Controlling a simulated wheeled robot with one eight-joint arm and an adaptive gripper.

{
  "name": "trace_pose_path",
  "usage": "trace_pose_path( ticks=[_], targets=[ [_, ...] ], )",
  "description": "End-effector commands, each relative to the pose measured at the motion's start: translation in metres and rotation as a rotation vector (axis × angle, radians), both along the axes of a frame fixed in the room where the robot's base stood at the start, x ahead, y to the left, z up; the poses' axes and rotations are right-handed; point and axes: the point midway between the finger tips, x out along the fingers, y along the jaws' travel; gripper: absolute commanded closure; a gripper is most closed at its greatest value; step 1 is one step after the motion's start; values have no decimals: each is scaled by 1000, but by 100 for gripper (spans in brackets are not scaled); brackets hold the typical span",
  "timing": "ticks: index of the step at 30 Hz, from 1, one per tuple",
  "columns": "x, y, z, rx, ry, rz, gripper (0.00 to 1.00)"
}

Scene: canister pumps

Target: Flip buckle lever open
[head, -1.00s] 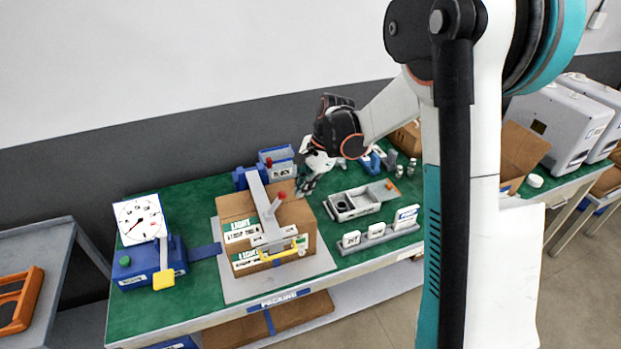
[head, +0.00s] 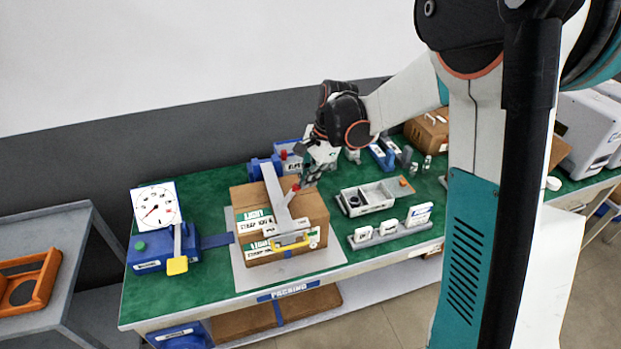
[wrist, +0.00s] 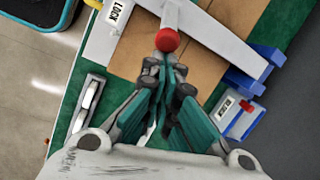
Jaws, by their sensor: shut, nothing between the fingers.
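The buckle lever (head: 287,198) is a short grey bar with a red knob (head: 296,187) at its end. It sits on the grey strap (head: 271,183) across the top of a cardboard box (head: 311,213) and slants up from it. My gripper (head: 303,184) is at the right of the knob, close to it. In the wrist view the red knob (wrist: 167,40) is just ahead of my shut, empty fingertips (wrist: 165,66). Whether they touch the knob I cannot tell.
The box stands on a grey plate (head: 246,280) on the green bench. A blue gauge unit with a yellow paddle (head: 177,265) is at left. A grey parts tray (head: 372,197) and a rack of white blocks (head: 388,232) are at right. Blue fixtures (head: 290,157) stand behind the box.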

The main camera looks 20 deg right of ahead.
Motion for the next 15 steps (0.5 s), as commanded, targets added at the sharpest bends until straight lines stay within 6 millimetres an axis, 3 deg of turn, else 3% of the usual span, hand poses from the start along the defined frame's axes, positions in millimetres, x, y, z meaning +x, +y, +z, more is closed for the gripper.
trace_pose_path(
  ticks=[15],
  targets=[
    [0, 11, 10, -111, -1, 3, 100]
  ],
)
